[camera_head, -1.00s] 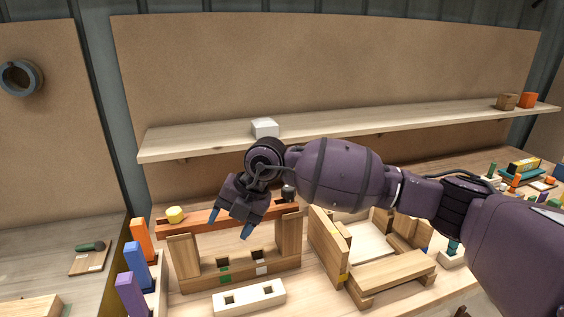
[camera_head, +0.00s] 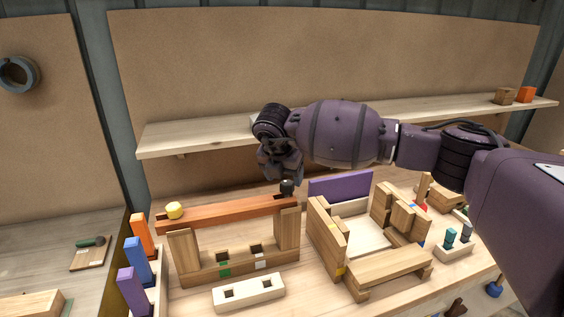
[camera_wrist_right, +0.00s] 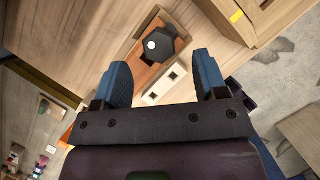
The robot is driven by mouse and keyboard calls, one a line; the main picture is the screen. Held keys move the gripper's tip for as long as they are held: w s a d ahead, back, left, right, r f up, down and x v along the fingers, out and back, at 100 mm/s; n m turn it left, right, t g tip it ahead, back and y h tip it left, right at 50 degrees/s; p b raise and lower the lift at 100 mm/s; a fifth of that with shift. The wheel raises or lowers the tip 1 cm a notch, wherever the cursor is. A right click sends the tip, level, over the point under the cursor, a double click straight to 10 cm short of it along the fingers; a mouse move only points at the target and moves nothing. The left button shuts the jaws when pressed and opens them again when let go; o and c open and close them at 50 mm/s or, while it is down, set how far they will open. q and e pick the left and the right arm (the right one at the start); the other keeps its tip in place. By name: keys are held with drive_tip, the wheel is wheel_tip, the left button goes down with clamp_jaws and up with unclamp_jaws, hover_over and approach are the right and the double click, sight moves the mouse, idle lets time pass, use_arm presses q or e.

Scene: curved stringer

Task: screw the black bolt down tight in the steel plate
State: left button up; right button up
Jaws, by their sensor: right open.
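The black bolt (camera_head: 287,188) stands upright at the right end of a reddish-brown beam (camera_head: 225,214). In the right wrist view its dark hexagonal head (camera_wrist_right: 157,47) has a white dot on top. I cannot make out a steel plate; what shows under the bolt looks like the beam. My right gripper (camera_head: 281,172) is just above the bolt in the head view, its fingertips hard to see there. In the right wrist view its two blue fingers (camera_wrist_right: 162,62) are apart, with the bolt head between and beyond their tips. My left gripper is not in view.
A yellow hexagonal piece (camera_head: 174,210) sits on the beam's left end. A wooden frame (camera_head: 372,270) with a purple board (camera_head: 340,187) stands to the right. A white block with two holes (camera_head: 248,292) lies in front. A shelf (camera_head: 195,140) runs behind.

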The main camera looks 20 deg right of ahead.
sight(285, 184)
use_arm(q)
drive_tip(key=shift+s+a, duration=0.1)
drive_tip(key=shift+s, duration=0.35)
use_arm(e)
drive_tip(key=shift+x, duration=2.25)
drive_tip(key=shift+c, duration=0.3)
drive_tip(key=c, duration=1)
drive_tip(key=shift+a+f+m, duration=0.15)
drive_tip(key=shift+m, duration=0.45)
drive_tip(key=shift+c, duration=0.2)
drive_tip(key=m+g, duration=0.1)
drive_tip(key=m, duration=0.1)
drive_tip(key=shift+m+h+b, duration=0.3)
drive_tip(key=shift+h+b, duration=0.1)
drive_tip(key=shift+f+m+g+h, duration=0.1)
drive_tip(key=shift+m+g+h, duration=0.3)
drive_tip(key=shift+m, duration=0.8)
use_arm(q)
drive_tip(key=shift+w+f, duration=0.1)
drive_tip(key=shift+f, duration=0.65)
use_arm(e)
drive_tip(key=shift+m+g, duration=0.5)
drive_tip(key=shift+m, duration=0.5)
drive_tip(key=shift+f, duration=0.1)
